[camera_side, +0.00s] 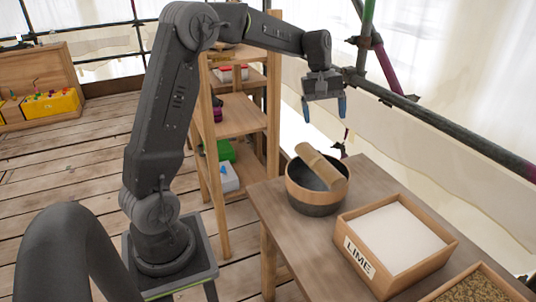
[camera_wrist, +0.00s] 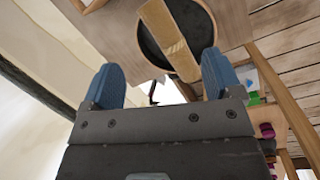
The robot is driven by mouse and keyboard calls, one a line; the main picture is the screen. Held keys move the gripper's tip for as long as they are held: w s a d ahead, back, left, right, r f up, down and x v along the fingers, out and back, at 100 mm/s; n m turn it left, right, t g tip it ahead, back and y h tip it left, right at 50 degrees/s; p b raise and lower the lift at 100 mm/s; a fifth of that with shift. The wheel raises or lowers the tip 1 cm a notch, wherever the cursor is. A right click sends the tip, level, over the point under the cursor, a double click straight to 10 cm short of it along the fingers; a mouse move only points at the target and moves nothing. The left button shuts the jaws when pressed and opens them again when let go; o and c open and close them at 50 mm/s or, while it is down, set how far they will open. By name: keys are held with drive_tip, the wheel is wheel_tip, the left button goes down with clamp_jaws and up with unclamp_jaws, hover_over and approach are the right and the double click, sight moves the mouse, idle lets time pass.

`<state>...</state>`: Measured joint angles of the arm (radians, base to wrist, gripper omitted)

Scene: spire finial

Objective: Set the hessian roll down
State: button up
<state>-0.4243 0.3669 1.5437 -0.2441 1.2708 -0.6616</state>
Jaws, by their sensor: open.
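The hessian roll (camera_side: 322,166) is a tan cylinder lying tilted in a round bowl (camera_side: 315,196) with a wooden rim and dark lower part. One end of the roll rests up on the rim. My gripper (camera_side: 325,107) is open and empty, well above the bowl and apart from the roll. In the wrist view my two blue fingertips (camera_wrist: 160,82) are spread, and the roll (camera_wrist: 168,38) lies across the bowl (camera_wrist: 205,27) beyond them.
The bowl stands near the back corner of a wooden table (camera_side: 283,215). A wooden box of white lime (camera_side: 362,262) and a box of brown grainy material (camera_side: 478,290) stand in front. A shelf unit (camera_side: 238,116) is behind; a scaffold rail (camera_side: 440,124) runs along the right.

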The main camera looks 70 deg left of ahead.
drive_tip(key=s+d+r+m+t+y, duration=0.1)
drive_tip(key=s+d+r+m, duration=0.2)
drive_tip(key=s+d, duration=0.25)
drive_tip(key=s+d+r+m+t+y, duration=0.1)
drive_tip(key=s+d+r+m, duration=0.1)
drive_tip(key=s+d+m, duration=0.4)
drive_tip(key=s+d+f+m+t, duration=0.1)
drive_tip(key=s+d+m, duration=0.1)
drive_tip(key=s, duration=0.4)
drive_tip(key=s+d+f+m+t, duration=0.1)
drive_tip(key=s+d+f+m, duration=0.1)
drive_tip(key=s, duration=0.5)
drive_tip(key=shift+t, duration=0.4)
drive_tip(key=shift+w, duration=0.1)
idle(0.5)
